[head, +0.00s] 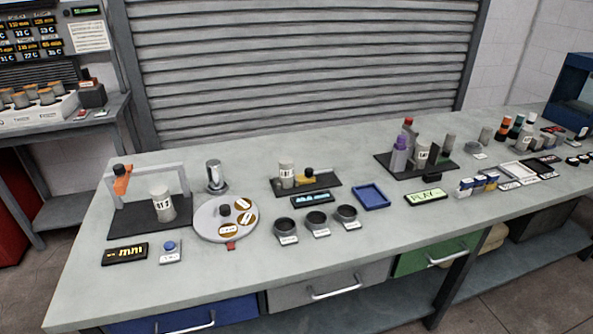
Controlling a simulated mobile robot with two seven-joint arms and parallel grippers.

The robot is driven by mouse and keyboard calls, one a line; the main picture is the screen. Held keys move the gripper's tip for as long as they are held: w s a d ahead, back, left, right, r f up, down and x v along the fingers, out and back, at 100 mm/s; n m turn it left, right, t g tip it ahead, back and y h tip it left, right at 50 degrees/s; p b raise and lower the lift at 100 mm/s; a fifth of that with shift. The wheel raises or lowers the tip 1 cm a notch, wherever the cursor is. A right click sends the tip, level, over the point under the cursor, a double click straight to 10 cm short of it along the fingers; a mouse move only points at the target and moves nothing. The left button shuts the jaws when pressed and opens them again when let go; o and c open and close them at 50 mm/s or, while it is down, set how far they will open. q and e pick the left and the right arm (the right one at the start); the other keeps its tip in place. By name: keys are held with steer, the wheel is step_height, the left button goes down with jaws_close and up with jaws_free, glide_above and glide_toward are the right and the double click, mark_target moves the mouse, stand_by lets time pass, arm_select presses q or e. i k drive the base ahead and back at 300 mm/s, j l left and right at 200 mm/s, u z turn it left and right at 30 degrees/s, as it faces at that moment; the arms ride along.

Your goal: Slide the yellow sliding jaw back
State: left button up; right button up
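A small yellow piece (308,180), likely the yellow sliding jaw, shows in the head view on a dark plate (325,183) near the middle of the bench. A dark part sits on or by it. A white labelled canister (286,175) stands just left of it on the same plate. Whether the jaw touches the canister is too small to tell. Neither of my grippers shows in the head view.
A gantry with an orange part (122,180) stands at the left over another canister (161,204). A round turntable (207,226), dark cups (316,222) and a blue tray (371,197) surround the plate. The bench's front left corner is clear.

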mark_target(308, 177)
steer(key=l+u, duration=0.1)
steer(key=u, duration=0.35)
steer(key=l+u, duration=0.15)
steer(key=u, duration=0.35)
steer(key=l+u, duration=0.15)
steer(key=u, duration=0.3)
steer(key=l+u, duration=0.35)
steer(key=l, duration=0.15)
steer(key=k+l+u, duration=0.2)
steer(key=l+u, duration=0.15)
steer(key=l, duration=0.15)
